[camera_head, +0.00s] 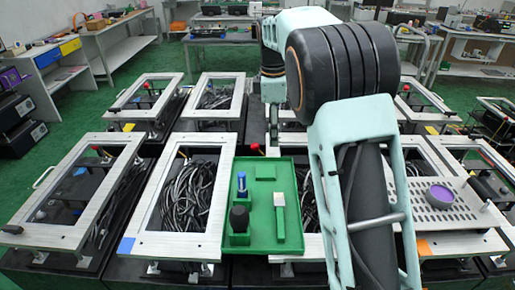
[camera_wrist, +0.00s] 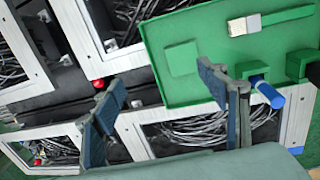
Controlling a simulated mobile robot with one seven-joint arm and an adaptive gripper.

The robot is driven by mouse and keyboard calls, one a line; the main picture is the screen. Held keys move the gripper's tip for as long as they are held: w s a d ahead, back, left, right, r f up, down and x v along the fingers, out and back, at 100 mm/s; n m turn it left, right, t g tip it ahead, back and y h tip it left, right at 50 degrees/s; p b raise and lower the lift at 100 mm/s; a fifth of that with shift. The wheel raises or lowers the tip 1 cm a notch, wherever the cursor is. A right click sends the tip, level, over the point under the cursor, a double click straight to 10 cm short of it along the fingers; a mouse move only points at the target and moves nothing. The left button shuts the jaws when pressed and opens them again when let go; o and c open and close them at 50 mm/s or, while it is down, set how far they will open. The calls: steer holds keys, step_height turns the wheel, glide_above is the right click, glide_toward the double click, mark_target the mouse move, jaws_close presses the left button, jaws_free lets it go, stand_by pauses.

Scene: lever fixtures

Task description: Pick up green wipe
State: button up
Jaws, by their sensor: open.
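The green wipe (camera_head: 265,172) is a flat square lying on the green tray (camera_head: 259,245), near its far edge. In the wrist view the wipe (camera_wrist: 181,58) lies on the bare tray floor, close to the tray's edge (camera_wrist: 147,40). My gripper (camera_head: 273,141) hangs above and just beyond the far edge of the tray, pointing down. In the wrist view my gripper (camera_wrist: 161,75) has its fingers spread wide with nothing between them. It is apart from the wipe.
The tray also holds a brush (camera_head: 279,215), a blue cylinder (camera_head: 242,182) in a green holder and a black-topped item (camera_head: 239,219). Silver frames with black cables (camera_head: 190,195) surround the tray. A perforated plate with a purple disc (camera_head: 440,194) lies at right.

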step_height(320, 180, down, 2)
steer(key=s+a+g, duration=0.1)
steer(key=s+a, duration=0.1)
glide_above(266, 170)
steer(key=shift+y, duration=0.3)
step_height(266, 170, down, 5)
steer(key=shift+w+a+f, duration=0.1)
step_height(266, 170, down, 6)
steer(key=shift+r+p, duration=0.2)
steer(key=shift+p, duration=0.1)
steer(key=shift+s, duration=0.2)
steer(key=c, duration=0.8)
